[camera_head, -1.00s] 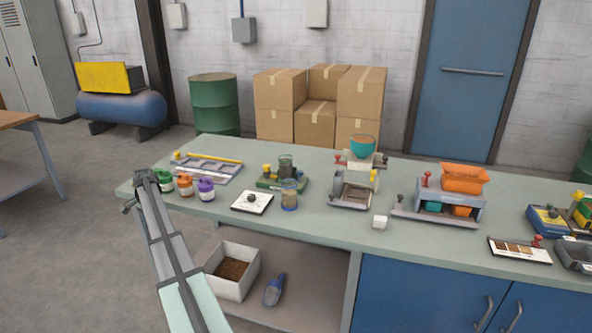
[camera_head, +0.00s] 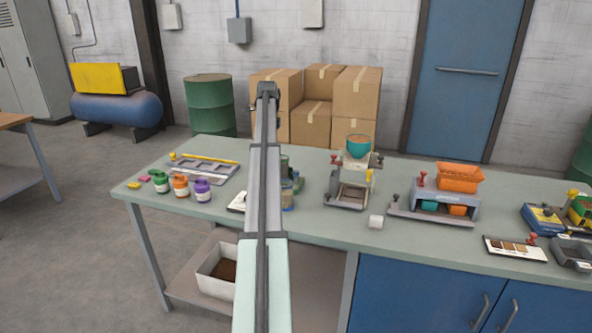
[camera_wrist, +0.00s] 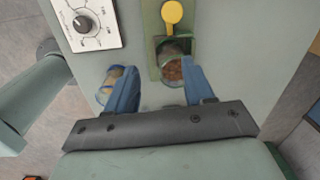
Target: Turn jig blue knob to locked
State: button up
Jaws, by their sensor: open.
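I cannot make out a blue knob in either view. In the wrist view, a green fixture (camera_wrist: 154,32), possibly the jig, carries a round yellow knob (camera_wrist: 172,12) and a clear jar with brown contents (camera_wrist: 174,70). My gripper (camera_wrist: 158,66) is open above the bench, its two blue fingers apart and nothing held. The right finger overlaps the jar in the picture; I cannot tell whether they touch. In the head view my arm covers most of this fixture and the gripper is hidden.
In the wrist view, a white dial plate (camera_wrist: 100,38) with a black knob and a small jar (camera_wrist: 108,88) lie left of the fixture. In the head view, three lidded jars (camera_head: 181,187) stand left of my arm.

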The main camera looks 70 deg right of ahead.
aim_at(296, 171)
jog(key=s+d+r+m, duration=0.1)
jog(key=s+d+m, duration=0.15)
jog(key=s, duration=0.75)
jog(key=shift+m+g, duration=0.3)
jog(key=shift+m, duration=0.05)
jog(key=f, duration=1.3)
jog(key=shift+d, duration=0.3)
grip_shut()
